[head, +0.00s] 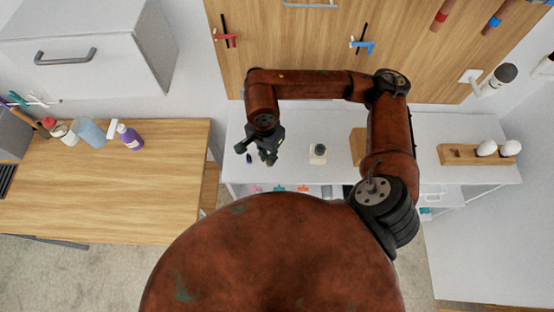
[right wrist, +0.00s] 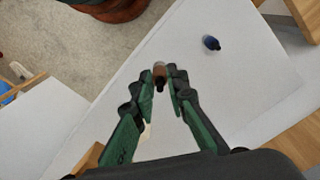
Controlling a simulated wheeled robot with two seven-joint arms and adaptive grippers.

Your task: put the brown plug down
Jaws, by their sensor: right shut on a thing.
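My right gripper (head: 268,158) hangs over the left part of the white table (head: 420,140). In the right wrist view its green fingers (right wrist: 164,80) are closed on the small brown plug (right wrist: 160,75), which has a dark end. In the head view the gripper hides the brown plug. I cannot tell whether the plug touches the table top. My left gripper is in neither view.
A dark blue plug (right wrist: 211,43) lies on the table near the gripper. A small pale block with a dark top (head: 318,153) stands further right. A wooden holder with white rounded things (head: 460,155) sits at the right. Bottles (head: 90,130) stand on the left wooden counter (head: 110,190).

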